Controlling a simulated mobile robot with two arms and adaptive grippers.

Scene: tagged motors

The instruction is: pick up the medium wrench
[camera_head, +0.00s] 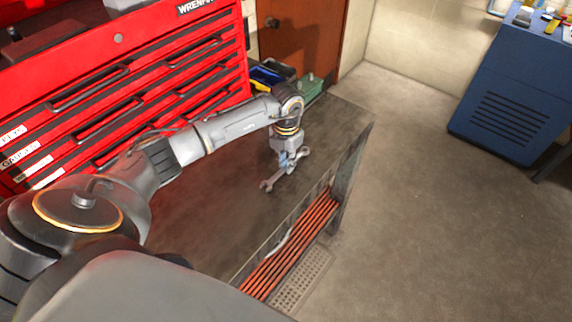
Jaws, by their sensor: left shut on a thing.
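The wrench (270,183) is a grey metal tool with open jaws at its ends. It lies slantwise across the tip of my left gripper (286,160), over the dark workbench (215,205) near its right edge. My left gripper points down and is shut on the wrench, covering part of its middle. I cannot tell whether the wrench touches the bench top or is just above it. No other wrench shows on the bench to compare its size with. My right gripper is not in view.
A red tool chest (120,75) stands along the back of the bench. A green box (308,88) and a blue-and-yellow item (265,76) sit at the far end. A blue cabinet (510,85) stands at the right. The floor (430,210) between is clear.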

